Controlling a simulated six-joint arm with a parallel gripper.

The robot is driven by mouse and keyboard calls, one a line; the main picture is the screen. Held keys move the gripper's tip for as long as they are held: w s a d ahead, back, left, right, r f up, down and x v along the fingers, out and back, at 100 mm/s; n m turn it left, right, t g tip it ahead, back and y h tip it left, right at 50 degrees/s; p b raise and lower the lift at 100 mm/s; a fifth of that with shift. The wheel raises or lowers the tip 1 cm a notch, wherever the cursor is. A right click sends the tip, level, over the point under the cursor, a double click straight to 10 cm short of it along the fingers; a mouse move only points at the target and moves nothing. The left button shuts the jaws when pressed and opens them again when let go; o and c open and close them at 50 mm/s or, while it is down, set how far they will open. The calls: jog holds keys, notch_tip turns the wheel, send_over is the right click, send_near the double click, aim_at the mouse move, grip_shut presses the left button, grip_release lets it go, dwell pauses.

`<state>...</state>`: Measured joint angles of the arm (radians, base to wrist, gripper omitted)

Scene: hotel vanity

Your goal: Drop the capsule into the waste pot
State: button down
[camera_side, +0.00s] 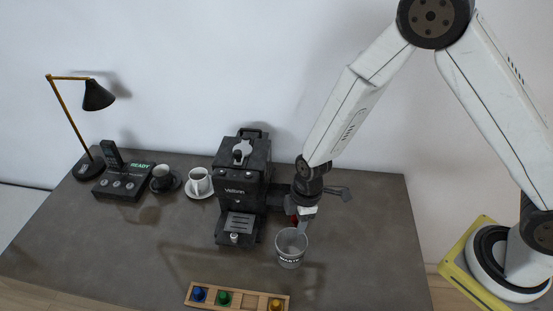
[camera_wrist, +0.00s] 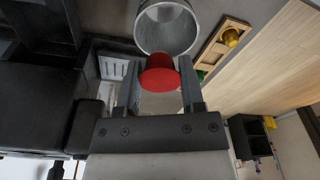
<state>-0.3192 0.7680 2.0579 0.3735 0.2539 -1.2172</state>
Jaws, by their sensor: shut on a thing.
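My gripper (camera_wrist: 160,88) is shut on a red capsule (camera_wrist: 159,73), which sits between its two fingers in the wrist view. In the side view my gripper (camera_side: 300,214) is just behind and above the waste pot, and only a bit of red shows there. The waste pot (camera_side: 291,259) is a grey open-topped cup marked "WASTE" standing on the dark table. In the wrist view the pot's rim (camera_wrist: 140,40) lies just beyond the capsule, and the capsule overlaps its near edge. The capsule looks outside or above the rim; its exact height is unclear.
A black coffee machine (camera_side: 237,190) stands close left of my gripper. A wooden capsule holder (camera_side: 191,293) with blue, green and yellow capsules lies at the front. A white cup (camera_side: 199,183), dark cup (camera_side: 161,180), phone (camera_side: 112,153) and lamp (camera_side: 97,96) stand left. The table's right side is clear.

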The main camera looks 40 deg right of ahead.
jog(key=shift+f, duration=0.4)
jog(key=shift+c, duration=0.6)
grip_release()
jog(key=shift+r, duration=0.15)
jog(key=shift+s+d+r, duration=0.1)
jog(key=shift+d+r, duration=0.05)
jog(key=shift+r, duration=1.1)
jog(key=shift+s+d+r, duration=0.1)
jog(key=shift+d+r, duration=0.05)
jog(key=shift+r, duration=1.1)
jog(key=shift+d+r, duration=0.15)
jog(key=shift+r, duration=1.1)
